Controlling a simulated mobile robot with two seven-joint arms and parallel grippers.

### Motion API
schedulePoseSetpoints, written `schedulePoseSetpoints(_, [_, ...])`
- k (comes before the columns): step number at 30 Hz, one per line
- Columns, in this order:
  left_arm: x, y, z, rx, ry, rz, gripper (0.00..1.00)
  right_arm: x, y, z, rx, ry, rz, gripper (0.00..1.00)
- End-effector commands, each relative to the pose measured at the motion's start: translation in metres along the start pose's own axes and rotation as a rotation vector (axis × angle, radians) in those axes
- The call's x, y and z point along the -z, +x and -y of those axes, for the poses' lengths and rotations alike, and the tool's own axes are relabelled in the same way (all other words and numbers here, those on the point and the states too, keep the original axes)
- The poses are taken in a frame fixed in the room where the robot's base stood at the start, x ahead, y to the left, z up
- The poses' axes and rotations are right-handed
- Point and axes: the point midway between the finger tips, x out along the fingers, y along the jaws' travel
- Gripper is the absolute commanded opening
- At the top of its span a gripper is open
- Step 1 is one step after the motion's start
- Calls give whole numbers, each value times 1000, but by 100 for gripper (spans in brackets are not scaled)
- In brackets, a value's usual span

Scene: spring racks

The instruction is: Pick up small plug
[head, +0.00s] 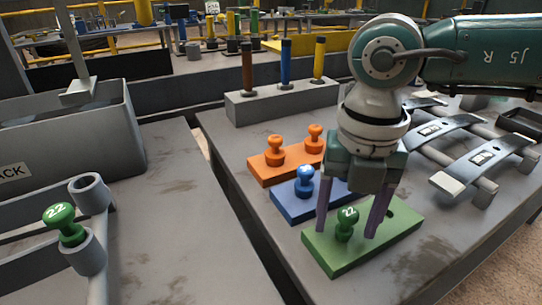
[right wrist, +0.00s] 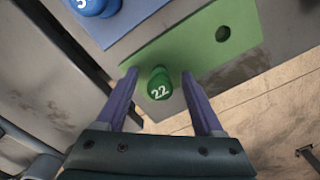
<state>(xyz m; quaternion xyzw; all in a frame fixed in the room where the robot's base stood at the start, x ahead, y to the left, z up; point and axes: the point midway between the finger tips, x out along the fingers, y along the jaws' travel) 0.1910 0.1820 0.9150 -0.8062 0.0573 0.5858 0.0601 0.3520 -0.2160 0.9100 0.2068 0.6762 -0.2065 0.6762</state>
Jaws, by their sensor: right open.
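A small green plug marked 22 (head: 346,224) stands upright in the green board (head: 318,252) on the right table. It also shows in the right wrist view (right wrist: 159,85), just ahead of my fingers. My right gripper (head: 347,230) is open, pointing down, with one purple finger on each side of the plug. Another green plug marked 22 (head: 62,224) sits in a grey tube holder (head: 84,255) on the left table. My left gripper is not in view.
A blue board (head: 290,203) with a blue plug (head: 306,181) and an orange board (head: 270,170) with two orange plugs lie behind. A grey block (head: 255,105) holds brown, blue and yellow rods. Metal racks (head: 460,150) stand at right. The green board has an empty hole (right wrist: 223,34).

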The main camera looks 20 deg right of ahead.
Motion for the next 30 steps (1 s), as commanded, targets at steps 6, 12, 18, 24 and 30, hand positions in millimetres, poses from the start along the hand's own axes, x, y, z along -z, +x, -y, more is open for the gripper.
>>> schedulePoseSetpoints(6, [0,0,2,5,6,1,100,0,0,0,-1,0,0,61])
schedulePoseSetpoints(12, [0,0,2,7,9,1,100,0,-1,0,-1,0,0,39])
schedulePoseSetpoints(18, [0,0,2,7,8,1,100,0,-1,0,-1,0,0,16])
schedulePoseSetpoints(24, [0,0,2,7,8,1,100,0,-1,0,-1,0,0,0])
schedulePoseSetpoints(30, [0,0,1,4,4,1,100,0,-1,0,-1,0,0,0])
